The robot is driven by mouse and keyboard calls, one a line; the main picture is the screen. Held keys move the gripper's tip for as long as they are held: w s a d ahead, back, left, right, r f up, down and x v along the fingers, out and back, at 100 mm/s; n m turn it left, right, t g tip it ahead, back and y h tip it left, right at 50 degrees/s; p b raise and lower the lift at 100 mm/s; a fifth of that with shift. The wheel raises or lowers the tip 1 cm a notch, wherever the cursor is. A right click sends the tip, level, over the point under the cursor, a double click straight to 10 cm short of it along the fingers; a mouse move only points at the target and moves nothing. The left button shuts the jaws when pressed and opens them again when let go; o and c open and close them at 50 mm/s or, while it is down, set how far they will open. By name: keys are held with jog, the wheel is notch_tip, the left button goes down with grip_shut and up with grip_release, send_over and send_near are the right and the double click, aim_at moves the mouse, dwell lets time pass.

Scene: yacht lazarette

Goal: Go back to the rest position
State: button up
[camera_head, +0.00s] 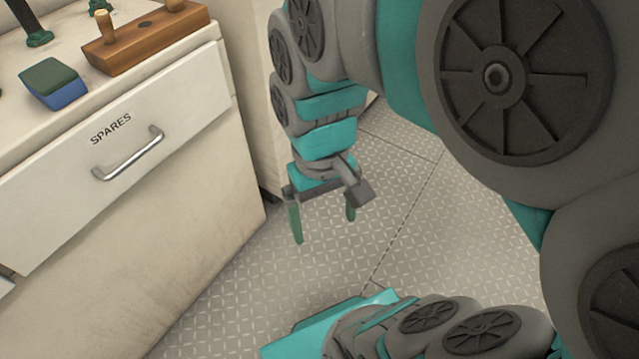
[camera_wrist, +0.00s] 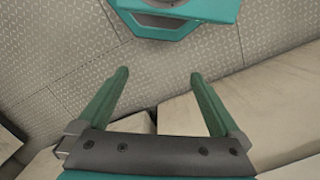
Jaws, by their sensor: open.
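My gripper (camera_head: 323,228) hangs pointing down over the patterned metal floor, to the right of the white cabinet. Its two green fingers are spread apart with nothing between them. In the wrist view my gripper (camera_wrist: 160,85) is also open and empty, with the floor behind its fingers. The gripper touches nothing that I can see.
A closed drawer (camera_head: 190,110) marked SPARES, with a metal handle (camera_head: 128,154), is left of my gripper. On the cabinet top lie a green and blue block (camera_head: 53,83) and a wooden board with pegs (camera_head: 146,40). The floor (camera_head: 240,290) around the gripper is clear.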

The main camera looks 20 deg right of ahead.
jog(key=shift+g, duration=0.3)
jog(key=s+f, duration=0.2)
jog(key=s, duration=0.1)
jog(key=s+f, duration=0.1)
jog(key=shift+s+d+f, duration=0.1)
jog(key=shift+s+d, duration=0.2)
jog(key=shift+d, duration=0.1)
jog(key=shift+r+p, duration=0.7)
